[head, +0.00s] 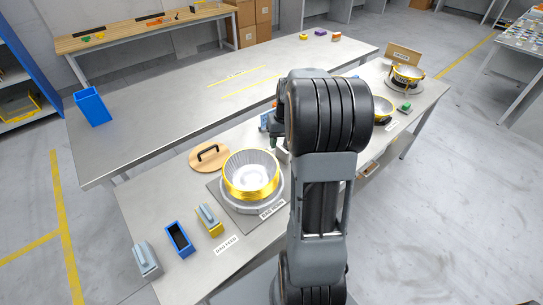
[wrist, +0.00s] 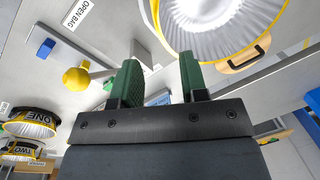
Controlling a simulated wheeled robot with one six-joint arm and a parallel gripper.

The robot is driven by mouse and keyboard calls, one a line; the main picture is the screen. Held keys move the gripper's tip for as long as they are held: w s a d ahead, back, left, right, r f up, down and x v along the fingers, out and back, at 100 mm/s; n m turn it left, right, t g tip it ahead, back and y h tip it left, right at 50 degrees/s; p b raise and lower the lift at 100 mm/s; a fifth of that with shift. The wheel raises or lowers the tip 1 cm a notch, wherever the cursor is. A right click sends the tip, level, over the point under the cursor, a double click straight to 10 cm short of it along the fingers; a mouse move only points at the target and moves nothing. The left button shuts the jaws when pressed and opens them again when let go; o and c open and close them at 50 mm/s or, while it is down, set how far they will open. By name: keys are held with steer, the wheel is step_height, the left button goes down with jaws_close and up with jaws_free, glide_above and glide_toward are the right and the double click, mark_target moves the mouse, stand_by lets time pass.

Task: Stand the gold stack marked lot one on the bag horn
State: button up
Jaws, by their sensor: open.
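In the wrist view, a gold stack with a dark band marked ONE (wrist: 32,122) is at the left edge, and a second marked TWO (wrist: 22,150) is below it. In the head view, a gold-banded stack (head: 383,108) is partly hidden behind my arm, its marking unreadable. My gripper (wrist: 158,80) has its green fingers apart with nothing between them, well away from the lot one stack. In the head view the arm hides most of the gripper.
A yellow ball knob (wrist: 76,79) stands left of my fingers. A blue bin (head: 92,106) is on the far table.

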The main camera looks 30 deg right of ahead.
steer(key=s+a+r+n+t, duration=0.1)
steer(key=s+a+r+n, duration=0.1)
steer(key=s+a, duration=0.4)
steer(key=s+a+r+n+t+h, duration=0.1)
steer(key=s+a+r, duration=0.3)
steer(key=a, duration=0.9)
steer(key=s+n+t, duration=0.1)
steer(key=s, duration=0.1)
steer(key=shift+s+a+r, duration=0.25)
steer(key=shift+s+a, duration=0.05)
steer(key=shift+s, duration=0.05)
